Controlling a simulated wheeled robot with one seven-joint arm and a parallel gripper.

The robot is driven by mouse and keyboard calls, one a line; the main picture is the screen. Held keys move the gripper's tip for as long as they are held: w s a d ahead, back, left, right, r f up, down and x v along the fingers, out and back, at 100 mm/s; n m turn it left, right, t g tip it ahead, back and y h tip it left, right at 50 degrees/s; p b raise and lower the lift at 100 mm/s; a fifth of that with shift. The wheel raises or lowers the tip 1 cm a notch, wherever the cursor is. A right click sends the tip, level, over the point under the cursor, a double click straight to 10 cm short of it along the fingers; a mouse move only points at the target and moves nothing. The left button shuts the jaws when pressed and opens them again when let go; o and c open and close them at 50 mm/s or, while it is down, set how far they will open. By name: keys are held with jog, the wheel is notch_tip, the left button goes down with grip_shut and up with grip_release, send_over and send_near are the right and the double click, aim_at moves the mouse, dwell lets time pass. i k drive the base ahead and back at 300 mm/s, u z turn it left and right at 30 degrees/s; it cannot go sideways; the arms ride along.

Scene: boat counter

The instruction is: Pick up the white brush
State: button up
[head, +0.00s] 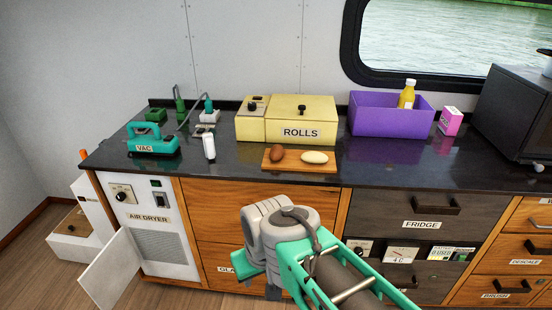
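On the counter (400,172) are the VAC unit (153,140), a yellow ROLLS box (287,120), a wooden board (300,166) with a brown and a pale oval item, and a purple bin (390,118) holding a yellow bottle. The AIR DRYER cabinet's white door (111,268) hangs open.

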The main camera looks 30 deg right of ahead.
aim_at(208, 140)
jog(key=z, duration=0.3)
jog(key=k, duration=0.25)
jog(key=u, duration=1.2)
jog(key=i, duration=1.4)
jog(key=z, duration=0.5)
